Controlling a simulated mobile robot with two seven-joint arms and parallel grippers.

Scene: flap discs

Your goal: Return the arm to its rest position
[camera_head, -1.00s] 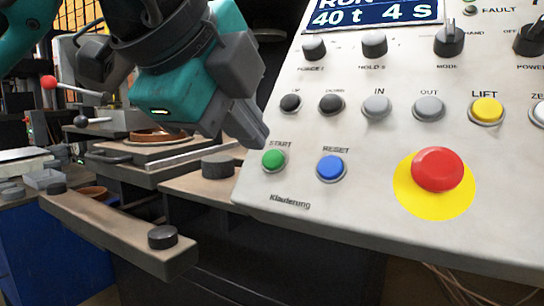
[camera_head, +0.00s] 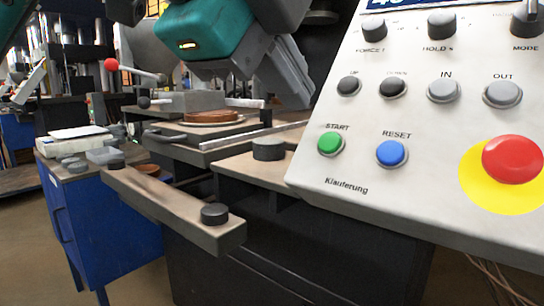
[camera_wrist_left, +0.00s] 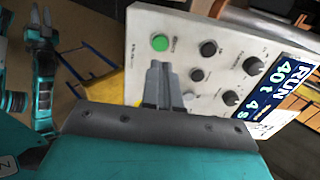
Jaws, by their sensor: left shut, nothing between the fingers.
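My left gripper (camera_head: 298,92) is teal with grey fingers and hangs at the top centre of the head view. Its fingers are shut with nothing between them, above and left of the green START button (camera_head: 330,143), apart from it in the picture. In the left wrist view the shut fingers (camera_wrist_left: 163,85) appear in front of the control panel (camera_wrist_left: 205,30), near its green button. My right gripper (camera_wrist_left: 41,24) shows at the upper left of that view, its two fingers apart and empty. The head view does not show the right gripper.
The sloped control panel (camera_head: 420,150) fills the right side, with a blue RESET button (camera_head: 391,153) and red stop button (camera_head: 513,160). A press with a red-knobbed lever (camera_head: 111,64) stands behind. A bar with black knobs (camera_head: 185,212) juts forward. A blue cabinet (camera_head: 100,225) stands left.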

